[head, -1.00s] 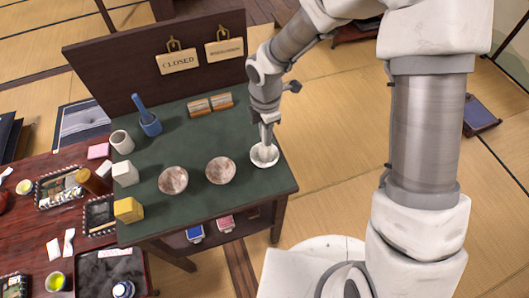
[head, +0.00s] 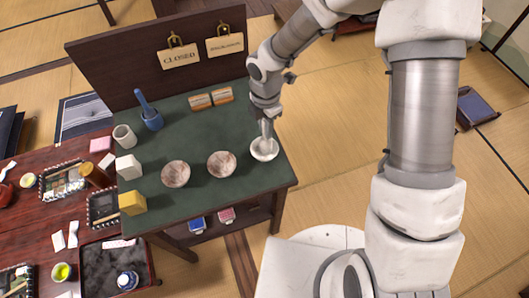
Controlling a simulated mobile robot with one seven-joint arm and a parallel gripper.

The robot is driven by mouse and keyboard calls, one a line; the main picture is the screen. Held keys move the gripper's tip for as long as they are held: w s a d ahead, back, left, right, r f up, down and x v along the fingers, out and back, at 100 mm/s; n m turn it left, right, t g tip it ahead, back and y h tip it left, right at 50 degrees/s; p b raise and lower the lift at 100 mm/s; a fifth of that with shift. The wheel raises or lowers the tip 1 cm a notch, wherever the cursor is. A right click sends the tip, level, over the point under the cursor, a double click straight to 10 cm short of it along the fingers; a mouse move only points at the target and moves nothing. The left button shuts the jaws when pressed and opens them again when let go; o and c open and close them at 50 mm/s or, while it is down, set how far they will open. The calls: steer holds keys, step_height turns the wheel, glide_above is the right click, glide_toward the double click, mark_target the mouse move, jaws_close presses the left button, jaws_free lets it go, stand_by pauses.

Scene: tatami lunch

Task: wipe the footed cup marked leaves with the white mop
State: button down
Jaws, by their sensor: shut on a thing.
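My gripper (head: 266,122) is at the right of the green-topped table, pointing down and shut on the white mop (head: 265,134). The mop's lower end is at the white footed cup (head: 257,154), inside or just over its bowl; the exact contact is hidden. Two more footed cups, with brownish, blotchy insides, stand to the left: one in the middle (head: 221,164) and one further left (head: 175,174). I cannot make out any leaf marks at this size.
At the table's left stand a blue mop in a blue holder (head: 152,120), a pale empty holder (head: 124,137), a white block (head: 128,167) and a yellow block (head: 132,203). Two brown-and-white brushes (head: 200,102) lie behind. An upright board (head: 120,65) with hanging signs closes the back.

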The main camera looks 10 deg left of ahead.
steer(key=m+b, duration=0.1)
steer(key=m, duration=0.2)
steer(key=m+b, duration=0.1)
steer(key=m, duration=0.1)
steer(key=shift+a+f+m, duration=0.2)
steer(key=shift+m, duration=0.2)
steer(key=m+b, duration=0.2)
steer(key=m, duration=0.1)
steer(key=shift+a+m, duration=0.15)
steer(key=shift+m, duration=0.25)
steer(key=shift+r+m, duration=0.15)
steer(key=shift+m, duration=0.35)
steer(key=shift+s+r+n+p, duration=0.2)
steer(key=shift+n+p, duration=0.5)
steer(key=shift+n, duration=0.3)
steer(key=n+p, duration=0.1)
steer(key=n, duration=0.1)
steer(key=n+p, duration=0.1)
steer(key=n, duration=0.1)
steer(key=shift+d+n, duration=0.2)
steer(key=shift+n, duration=0.1)
steer(key=n+p, duration=0.1)
steer(key=n, duration=0.1)
steer(key=n+p, duration=0.2)
steer(key=shift+s+d+n, duration=0.1)
steer(key=shift+s+n, duration=0.1)
steer(key=shift+n, duration=0.2)
steer(key=shift+f+n+p, duration=0.2)
steer(key=shift+n+p, duration=0.35)
steer(key=shift+n, duration=0.65)
